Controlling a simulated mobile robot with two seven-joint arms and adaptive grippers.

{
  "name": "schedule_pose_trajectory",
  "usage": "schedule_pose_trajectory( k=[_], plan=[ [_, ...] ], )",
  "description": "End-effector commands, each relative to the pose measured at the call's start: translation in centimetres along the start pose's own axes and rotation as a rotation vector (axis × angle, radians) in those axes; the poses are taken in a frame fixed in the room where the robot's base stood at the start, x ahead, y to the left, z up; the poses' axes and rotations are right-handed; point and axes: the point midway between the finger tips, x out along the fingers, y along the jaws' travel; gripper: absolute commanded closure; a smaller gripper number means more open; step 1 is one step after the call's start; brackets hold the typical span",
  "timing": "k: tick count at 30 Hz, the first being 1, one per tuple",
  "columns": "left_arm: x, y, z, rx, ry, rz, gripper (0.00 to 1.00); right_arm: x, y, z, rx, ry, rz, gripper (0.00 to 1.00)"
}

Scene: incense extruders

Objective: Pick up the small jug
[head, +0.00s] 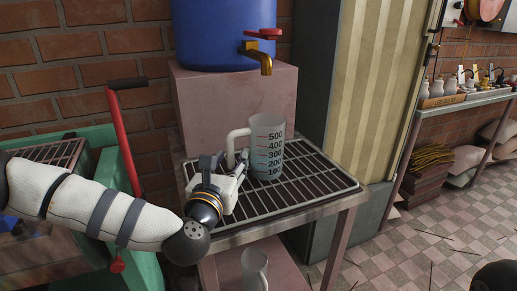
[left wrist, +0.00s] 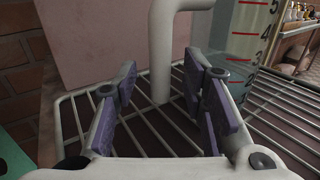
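A clear measuring jug (head: 267,148) with a white handle and printed marks up to 500 stands upright on the wire rack. My left gripper (head: 232,168) is at its handle side. In the left wrist view, my left gripper (left wrist: 163,80) is open, its purple pads apart. The white jug handle (left wrist: 163,50) shows upright between or just beyond the fingertips; I cannot tell which. The jug's marked wall (left wrist: 248,40) is right of the fingers. Another clear jug (head: 254,270) with a handle is on the lower shelf, partly cut off by the frame. My right gripper is not in view.
A blue barrel (head: 215,35) with a brass tap (head: 258,55) sits on a pinkish block (head: 230,100) behind the jug. The tap overhangs near the jug. The wire rack (head: 310,180) is clear to the jug's right. A green machine with a red lever (head: 122,150) stands left.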

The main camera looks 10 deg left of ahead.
Motion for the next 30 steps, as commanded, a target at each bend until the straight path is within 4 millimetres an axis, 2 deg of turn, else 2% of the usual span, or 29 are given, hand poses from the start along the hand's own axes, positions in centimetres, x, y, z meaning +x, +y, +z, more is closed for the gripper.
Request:
schedule_pose_trajectory(
  k=[7,8,12,13,24,28,30],
  plan=[
    [0.5,0.0,-0.1,0.0,0.002,-0.001,0.62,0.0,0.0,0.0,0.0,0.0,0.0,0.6],
    [0.5,0.0,-0.1,0.001,0.002,-0.001,0.67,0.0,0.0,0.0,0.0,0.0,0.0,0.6],
    [0.4,0.0,-0.1,0.001,0.002,-0.001,0.98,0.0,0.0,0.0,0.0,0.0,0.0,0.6],
    [0.4,0.0,-0.1,0.001,0.002,-0.001,1.0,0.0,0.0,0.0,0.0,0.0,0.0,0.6],
    [0.4,0.0,0.2,0.0,0.0,-0.001,1.0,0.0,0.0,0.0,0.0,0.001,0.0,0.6],
    [0.5,0.0,1.7,0.0,-0.003,0.0,1.0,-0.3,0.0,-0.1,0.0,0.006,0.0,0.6],
    [0.5,0.0,3.2,-0.001,-0.006,0.0,1.0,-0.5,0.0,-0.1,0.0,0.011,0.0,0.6]
  ],
)
